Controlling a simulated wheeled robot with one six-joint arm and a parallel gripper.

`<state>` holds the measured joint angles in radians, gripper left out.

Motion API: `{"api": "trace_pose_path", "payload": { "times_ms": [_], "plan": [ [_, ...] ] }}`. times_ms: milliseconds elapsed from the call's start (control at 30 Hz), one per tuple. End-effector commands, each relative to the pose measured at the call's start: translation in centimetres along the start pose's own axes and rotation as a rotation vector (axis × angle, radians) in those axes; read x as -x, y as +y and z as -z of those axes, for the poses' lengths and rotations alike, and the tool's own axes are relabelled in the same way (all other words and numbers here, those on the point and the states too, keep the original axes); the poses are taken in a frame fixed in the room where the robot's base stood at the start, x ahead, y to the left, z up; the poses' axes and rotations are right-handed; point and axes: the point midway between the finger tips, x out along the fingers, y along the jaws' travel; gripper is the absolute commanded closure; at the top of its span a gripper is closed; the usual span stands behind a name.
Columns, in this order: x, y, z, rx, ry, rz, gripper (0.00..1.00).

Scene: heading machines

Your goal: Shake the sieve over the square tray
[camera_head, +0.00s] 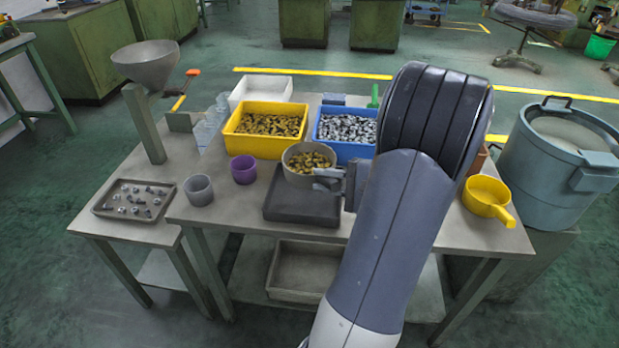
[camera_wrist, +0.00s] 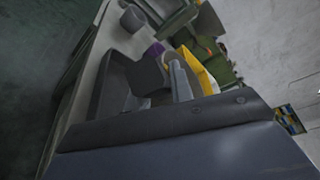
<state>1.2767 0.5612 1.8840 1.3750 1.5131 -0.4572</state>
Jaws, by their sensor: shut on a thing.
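The sieve (camera_head: 300,175) is a round grey bowl holding several brass-coloured pieces. My gripper (camera_head: 329,180) is shut on its right side and holds it above the dark square tray (camera_head: 290,213). The tray lies on the table below and its inside looks empty where it shows.
A yellow bin (camera_head: 238,140) of brass pieces and a blue bin (camera_head: 335,151) of silvery pieces stand behind. A purple cup (camera_head: 243,170) and a grey cup (camera_head: 198,190) stand left. A yellow scoop (camera_head: 486,196) lies right. A funnel (camera_head: 146,66) rises over a parts tray (camera_head: 128,211).

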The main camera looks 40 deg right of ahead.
Motion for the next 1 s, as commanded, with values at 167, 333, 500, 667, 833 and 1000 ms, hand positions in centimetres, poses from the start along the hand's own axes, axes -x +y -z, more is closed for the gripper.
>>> {"api": "trace_pose_path", "payload": {
  "times_ms": [167,333,500,667,833,1000],
  "plan": [
    [-1.9,-0.1,-0.9,0.002,-0.012,-0.004,1.00],
    [-1.7,-0.2,-0.4,0.000,0.008,0.006,1.00],
    [0.8,0.0,0.2,0.002,-0.004,0.000,1.00],
    [-3.7,-0.1,-1.4,0.001,-0.005,0.000,1.00],
    [1.5,0.0,0.6,0.001,0.005,0.004,1.00],
    [-3.5,-0.1,-1.4,0.002,-0.010,-0.002,1.00]
  ]
}}
